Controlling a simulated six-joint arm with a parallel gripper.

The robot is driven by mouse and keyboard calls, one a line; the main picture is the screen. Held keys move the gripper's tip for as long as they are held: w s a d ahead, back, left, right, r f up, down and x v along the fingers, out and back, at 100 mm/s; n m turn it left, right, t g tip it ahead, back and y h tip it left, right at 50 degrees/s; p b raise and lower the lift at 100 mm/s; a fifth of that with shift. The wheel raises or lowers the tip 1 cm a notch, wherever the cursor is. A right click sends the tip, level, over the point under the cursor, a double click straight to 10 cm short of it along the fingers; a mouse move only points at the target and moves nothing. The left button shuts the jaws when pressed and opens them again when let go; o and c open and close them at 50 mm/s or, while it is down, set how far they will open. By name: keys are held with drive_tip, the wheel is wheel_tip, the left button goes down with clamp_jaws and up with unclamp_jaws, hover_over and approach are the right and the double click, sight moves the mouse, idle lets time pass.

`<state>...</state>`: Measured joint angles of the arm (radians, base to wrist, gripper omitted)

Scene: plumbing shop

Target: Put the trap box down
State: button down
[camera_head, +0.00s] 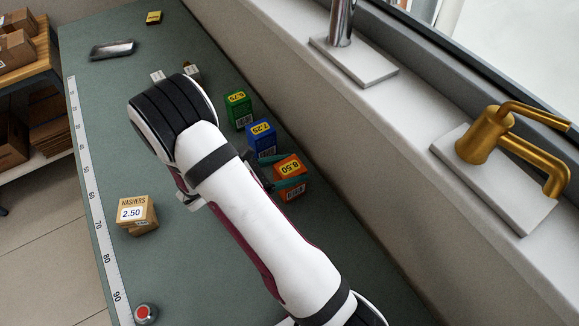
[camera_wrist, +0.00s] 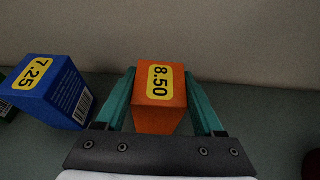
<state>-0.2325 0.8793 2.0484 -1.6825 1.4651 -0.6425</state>
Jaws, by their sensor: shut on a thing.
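An orange box (camera_head: 296,165) with a yellow 8.50 label is between the teal fingers of my gripper (camera_head: 285,172). In the wrist view the orange box (camera_wrist: 160,115) is upright, with my gripper's fingers (camera_wrist: 160,88) shut on its left and right sides. No product name is readable on it, so the word trap cannot be checked. I cannot tell whether its base touches the green bench (camera_head: 221,271) or is slightly above it.
A blue 7.25 box (camera_head: 262,138) stands close beside the orange one, with a green 3.75 box (camera_head: 239,112) beyond it. A washers box (camera_head: 136,214) stands near the ruler edge. The wall borders the right side. Bench around the washers box is clear.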

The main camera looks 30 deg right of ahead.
unclamp_jaws()
drive_tip(key=shift+f, duration=0.1)
drive_tip(key=shift+a+r, duration=0.1)
drive_tip(key=shift+r, duration=0.1)
drive_tip(key=v, duration=1.2)
drive_tip(key=s+d+r+m+g+y, duration=0.1)
drive_tip(key=s+r+m+g+y, duration=0.1)
drive_tip(key=s+r+m+y, duration=0.35)
drive_tip(key=s+d+r+m+g+y, duration=0.1)
drive_tip(key=s+r+m+g+y, duration=0.15)
drive_tip(key=s+m, duration=0.55)
drive_tip(key=s+a+r+m+t+y, duration=0.1)
drive_tip(key=s+a+m+t+y, duration=0.3)
drive_tip(key=m, duration=0.6)
drive_tip(key=s+a+y, duration=0.2)
drive_tip(key=a+y, duration=0.1)
drive_tip(key=shift+s+r, duration=0.2)
drive_tip(key=shift+s, duration=0.15)
drive_tip(key=shift+w+a+r, duration=0.1)
drive_tip(key=shift+a, duration=0.05)
